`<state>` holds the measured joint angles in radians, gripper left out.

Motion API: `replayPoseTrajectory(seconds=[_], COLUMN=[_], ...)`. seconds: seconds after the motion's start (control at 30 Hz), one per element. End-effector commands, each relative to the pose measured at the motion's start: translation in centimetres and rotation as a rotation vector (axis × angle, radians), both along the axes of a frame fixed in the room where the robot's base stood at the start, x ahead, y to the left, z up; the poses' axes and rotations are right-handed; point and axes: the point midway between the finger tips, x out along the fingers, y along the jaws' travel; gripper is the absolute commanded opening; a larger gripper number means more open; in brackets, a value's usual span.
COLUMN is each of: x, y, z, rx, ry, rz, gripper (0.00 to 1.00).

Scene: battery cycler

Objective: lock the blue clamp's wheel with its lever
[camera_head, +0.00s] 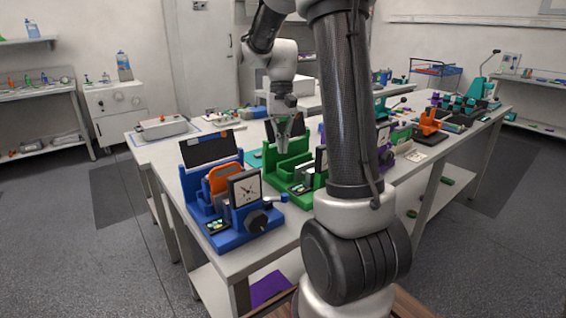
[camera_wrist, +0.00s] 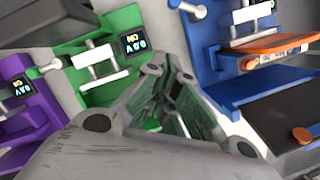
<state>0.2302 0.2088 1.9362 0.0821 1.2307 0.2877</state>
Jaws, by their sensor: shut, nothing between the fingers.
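My gripper (camera_head: 283,140) is shut and empty, above the green clamp, behind and to the right of the blue one. In the wrist view the fingers (camera_wrist: 172,75) point between the green clamp and the blue clamp (camera_wrist: 228,92). Whether the lever touches the wheel is unclear.
The green clamp (camera_head: 290,168) stands just right of the blue one, partly behind my arm. A purple clamp (camera_wrist: 30,110) is beyond it in the wrist view. An orange device (camera_head: 430,122) is further right. Bare bench lies in front of the green clamp.

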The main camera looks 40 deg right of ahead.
Motion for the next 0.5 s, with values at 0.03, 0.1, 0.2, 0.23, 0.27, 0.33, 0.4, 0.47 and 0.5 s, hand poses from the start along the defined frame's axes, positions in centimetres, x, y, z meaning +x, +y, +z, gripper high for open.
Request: replayPoseTrajectory(seconds=[0.03, 0.1, 0.2, 0.23, 0.27, 0.33, 0.4, 0.47, 0.5], x=[-0.2, -0.5, -1.0, -1.1, -1.2, -1.6, -1.8, -2.2, -2.8], y=[0.1, 0.3, 0.6, 0.6, 0.7, 0.9, 1.1, 1.3, 1.8], z=[-0.7, -2.0, -4.0, -4.7, -5.3, -6.8, -8.2, -9.0, -8.8], rx=[0.001, 0.001, 0.000, 0.001, 0.001, 0.001, 0.001, 0.001, 0.000], ry=[0.003, 0.004, 0.004, 0.005, 0.005, 0.005, 0.005, 0.003, 0.000], rz=[0.000, 0.000, 0.000, 0.000, 0.000, 0.000, 0.000, 0.001, 0.001], gripper=[0.00, 0.00, 0.00, 0.00, 0.00, 0.00, 0.00, 0.00, 0.00])
